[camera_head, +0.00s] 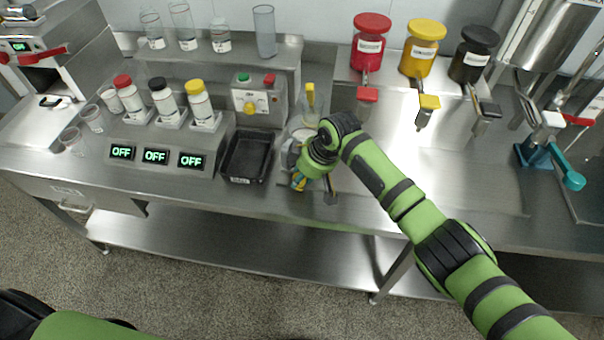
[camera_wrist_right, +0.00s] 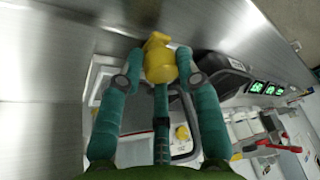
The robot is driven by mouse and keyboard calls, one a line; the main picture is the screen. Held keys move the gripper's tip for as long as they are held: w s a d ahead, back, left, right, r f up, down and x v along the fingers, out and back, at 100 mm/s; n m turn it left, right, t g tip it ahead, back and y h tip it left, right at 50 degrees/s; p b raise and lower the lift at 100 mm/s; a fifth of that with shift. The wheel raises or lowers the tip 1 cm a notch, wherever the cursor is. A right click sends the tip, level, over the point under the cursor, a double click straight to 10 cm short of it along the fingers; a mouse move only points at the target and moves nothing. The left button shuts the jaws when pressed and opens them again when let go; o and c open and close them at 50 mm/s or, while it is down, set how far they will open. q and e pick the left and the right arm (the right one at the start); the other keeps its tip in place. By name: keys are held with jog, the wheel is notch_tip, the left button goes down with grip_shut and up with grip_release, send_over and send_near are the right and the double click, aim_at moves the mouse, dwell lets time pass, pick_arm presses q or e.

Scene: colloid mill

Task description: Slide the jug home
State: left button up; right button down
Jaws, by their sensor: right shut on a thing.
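My right gripper (camera_head: 299,180) is at the bench's front edge, right of the black tray. In the right wrist view its teal fingers (camera_wrist_right: 160,85) are closed around a yellow part (camera_wrist_right: 158,60), which looks like the jug's handle. A pale, clear-walled vessel (camera_head: 290,151), apparently the jug, shows just behind the gripper. Its rim also shows behind the fingers in the wrist view (camera_wrist_right: 98,80). My wrist and fingers hide most of it, so I cannot tell how it sits. My left gripper is not in view.
A black tray (camera_head: 246,157) stands close left of my gripper. A control box (camera_head: 259,100) with a yellow knob is behind it. A yellow-topped fitting (camera_head: 310,95) stands behind my wrist. Capped bottles (camera_head: 163,98) are further left.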

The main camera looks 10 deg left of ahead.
jog(key=shift+s+a, duration=0.1)
jog(key=shift+a, duration=0.15)
jog(key=c, duration=1.1)
grip_release()
jog(key=shift+o, duration=1)
jog(key=shift+a, duration=0.2)
jog(key=shift+d+r, duration=0.3)
jog(key=shift+r, duration=0.15)
jog(key=v, duration=1.1)
jog(key=shift+f, duration=0.1)
